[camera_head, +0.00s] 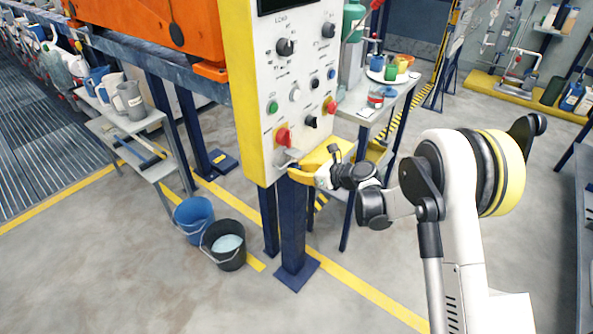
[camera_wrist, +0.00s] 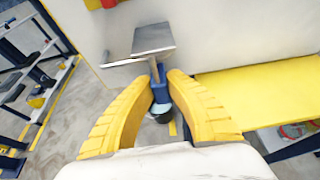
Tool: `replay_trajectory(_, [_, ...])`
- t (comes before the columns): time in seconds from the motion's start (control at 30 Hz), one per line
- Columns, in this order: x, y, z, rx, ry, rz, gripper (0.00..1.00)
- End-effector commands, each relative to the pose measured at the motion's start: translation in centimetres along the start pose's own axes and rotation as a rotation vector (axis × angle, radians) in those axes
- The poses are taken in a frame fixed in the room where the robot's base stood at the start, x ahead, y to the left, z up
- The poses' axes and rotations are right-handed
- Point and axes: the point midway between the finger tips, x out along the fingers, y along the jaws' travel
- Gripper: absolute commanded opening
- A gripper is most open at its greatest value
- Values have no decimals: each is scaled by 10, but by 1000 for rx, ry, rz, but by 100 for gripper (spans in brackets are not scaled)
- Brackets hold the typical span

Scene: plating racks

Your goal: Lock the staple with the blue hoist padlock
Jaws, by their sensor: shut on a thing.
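My gripper (camera_wrist: 159,80) has two yellow fingers, closed on the blue padlock (camera_wrist: 158,77) between their tips in the wrist view. The grey metal hasp and staple (camera_wrist: 152,40) stand out from the pale panel just beyond the padlock. The padlock's top meets the underside of the metal in the picture; I cannot tell whether its shackle passes through the staple. In the head view my gripper (camera_head: 303,176) is at the lower edge of the control panel (camera_head: 292,85), just below the small grey hasp (camera_head: 288,158). The padlock cannot be made out there.
A red knob (camera_head: 283,136) sits close above the hasp. A yellow shelf (camera_wrist: 255,95) is close on the right in the wrist view. A blue post (camera_head: 292,225) stands below the panel, with blue (camera_head: 194,217) and black (camera_head: 226,246) buckets on the floor.

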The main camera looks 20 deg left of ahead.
Motion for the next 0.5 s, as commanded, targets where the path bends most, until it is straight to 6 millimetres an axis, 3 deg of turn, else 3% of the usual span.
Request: replay_trajectory(0.5, [-3,0,8,0,-1,0,0])
